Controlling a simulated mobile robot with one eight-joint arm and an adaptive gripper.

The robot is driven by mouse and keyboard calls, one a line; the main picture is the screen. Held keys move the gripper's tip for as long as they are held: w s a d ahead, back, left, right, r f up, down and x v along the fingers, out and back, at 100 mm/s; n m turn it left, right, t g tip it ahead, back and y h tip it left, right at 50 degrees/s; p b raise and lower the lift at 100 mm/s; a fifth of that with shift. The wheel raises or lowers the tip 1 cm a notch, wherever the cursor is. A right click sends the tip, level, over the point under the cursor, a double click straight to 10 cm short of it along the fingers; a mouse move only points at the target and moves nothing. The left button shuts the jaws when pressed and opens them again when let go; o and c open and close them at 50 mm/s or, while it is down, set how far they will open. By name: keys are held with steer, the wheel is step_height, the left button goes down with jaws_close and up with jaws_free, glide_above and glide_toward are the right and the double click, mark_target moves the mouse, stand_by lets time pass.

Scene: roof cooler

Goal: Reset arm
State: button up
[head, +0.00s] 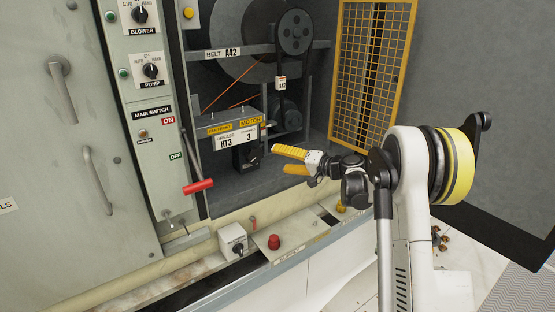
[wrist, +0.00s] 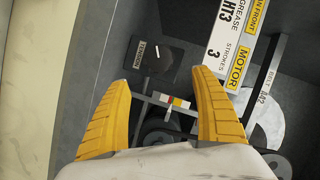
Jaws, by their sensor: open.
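My gripper (head: 290,160) has yellow ribbed fingers and is open and empty. In the head view it points left into the open machine bay, in front of the dark motor compartment. In the wrist view the two fingers of my gripper (wrist: 163,88) stand wide apart, with nothing between them. Beyond them are a small black knob box (wrist: 153,57) and the white and yellow motor label (wrist: 228,45). The same label plate (head: 235,137) shows in the head view, up and left of my gripper.
A control panel on the left carries a red-handled main switch lever (head: 198,186). A grey switch box (head: 233,240) and a red button (head: 274,242) sit on the front ledge. A yellow mesh guard (head: 370,75) stands behind my arm. A belt and pulley (head: 294,32) are at the back.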

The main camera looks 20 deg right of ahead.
steer(key=shift+a, duration=0.1)
steer(key=s+a+r+n+g+h, duration=0.1)
steer(key=s+a+r, duration=0.1)
steer(key=s+a, duration=0.35)
steer(key=s+a+r+n+g+h, duration=0.1)
steer(key=s+a+r+g+h, duration=0.1)
steer(key=s, duration=0.6)
steer(key=s+a+r+n+g+h, duration=0.1)
steer(key=s+a+r, duration=0.2)
steer(key=s, duration=0.4)
steer(key=s+d+f+n+h, duration=0.1)
steer(key=s+f+h, duration=0.2)
steer(key=s, duration=0.9)
steer(key=s+d+f+n+g+h, duration=0.1)
steer(key=s+d+f+h, duration=0.1)
steer(key=s, duration=1)
steer(key=shift+s+f+h, duration=0.3)
steer(key=shift+f+h, duration=0.1)
steer(key=shift+f, duration=0.3)
